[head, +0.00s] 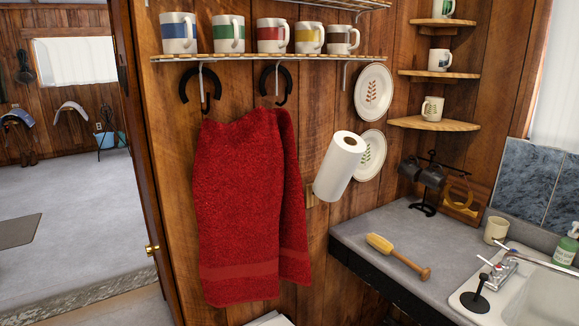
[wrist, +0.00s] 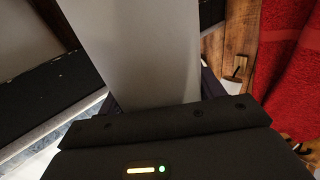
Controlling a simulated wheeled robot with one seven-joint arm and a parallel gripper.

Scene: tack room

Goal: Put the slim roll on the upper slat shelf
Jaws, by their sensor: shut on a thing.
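The slim roll (head: 338,168) is white, with a dark hole in its upper end. In the head view it is tilted in front of the wood wall, between the red towel and the plates, partly covering the lower plate, with no support showing under it. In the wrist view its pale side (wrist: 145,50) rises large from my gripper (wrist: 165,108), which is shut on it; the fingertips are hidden. My gripper does not show in the head view. The upper slat shelf (head: 350,4) is at the top edge, mostly cut off, above the mug shelf.
The lower slat shelf (head: 265,58) holds a row of several mugs. The red towel (head: 245,210) hangs from hooks below it, close beside the roll. Two plates (head: 373,92) hang to the right. Corner shelves (head: 433,124) and the counter (head: 385,228) are further right.

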